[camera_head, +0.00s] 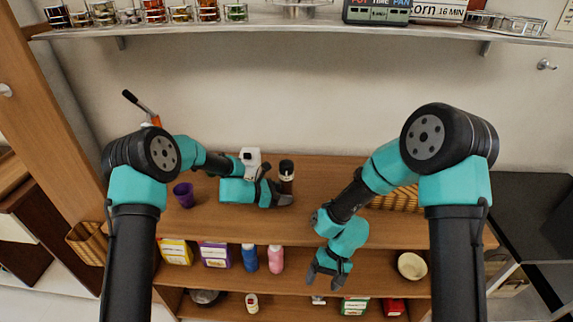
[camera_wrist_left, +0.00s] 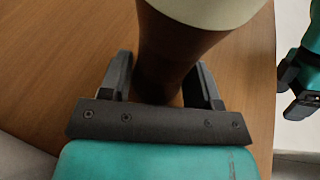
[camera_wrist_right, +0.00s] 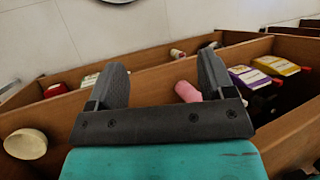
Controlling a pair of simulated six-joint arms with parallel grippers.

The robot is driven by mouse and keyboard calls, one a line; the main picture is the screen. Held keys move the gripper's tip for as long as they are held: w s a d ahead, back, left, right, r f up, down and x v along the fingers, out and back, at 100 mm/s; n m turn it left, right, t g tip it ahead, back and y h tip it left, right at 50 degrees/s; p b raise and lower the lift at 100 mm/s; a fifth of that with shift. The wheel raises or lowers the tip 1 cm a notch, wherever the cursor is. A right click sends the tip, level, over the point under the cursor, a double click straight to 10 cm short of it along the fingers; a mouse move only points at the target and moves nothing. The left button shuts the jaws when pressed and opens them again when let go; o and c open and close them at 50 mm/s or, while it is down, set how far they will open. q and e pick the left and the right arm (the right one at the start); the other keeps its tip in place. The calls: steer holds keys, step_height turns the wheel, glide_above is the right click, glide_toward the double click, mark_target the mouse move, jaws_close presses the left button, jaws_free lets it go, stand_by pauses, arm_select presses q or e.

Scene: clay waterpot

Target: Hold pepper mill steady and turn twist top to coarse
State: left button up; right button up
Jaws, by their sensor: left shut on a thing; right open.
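The pepper mill (camera_head: 287,170) stands upright on the wooden top shelf, with a dark top, a pale band and a brown body. My left gripper (camera_head: 284,200) is shut around its lower body; the left wrist view shows its two fingers (camera_wrist_left: 162,80) on either side of the brown body (camera_wrist_left: 172,45), with the pale band above. The mill's top is out of that view. My right gripper (camera_head: 328,274) hangs in front of the shelf edge, low and to the right of the mill. It is open and empty, as its spread fingers (camera_wrist_right: 163,85) show in the right wrist view.
A purple cup (camera_head: 184,194) stands left on the top shelf. A wicker basket (camera_head: 397,200) is at the right, behind my right arm. Lower shelves hold a blue bottle (camera_head: 249,258), a pink bottle (camera_head: 275,259), several boxes and a bowl (camera_head: 411,266). A wall shelf (camera_head: 270,27) runs above.

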steer(key=w+a+r+n+g, duration=0.1)
steer(key=w+a+r+n, duration=0.1)
steer(key=w+a+r, duration=0.4)
step_height(320, 180, up, 28)
steer(key=n+t+h, duration=0.4)
steer(key=n+t, duration=0.2)
steer(key=n, duration=0.1)
glide_above(286, 161)
steer(key=shift+d+f, duration=0.1)
steer(key=shift+f, duration=0.1)
steer(key=shift+f, duration=0.15)
step_height(286, 161, down, 12)
steer(key=shift+r, duration=0.1)
steer(key=c, duration=0.9)
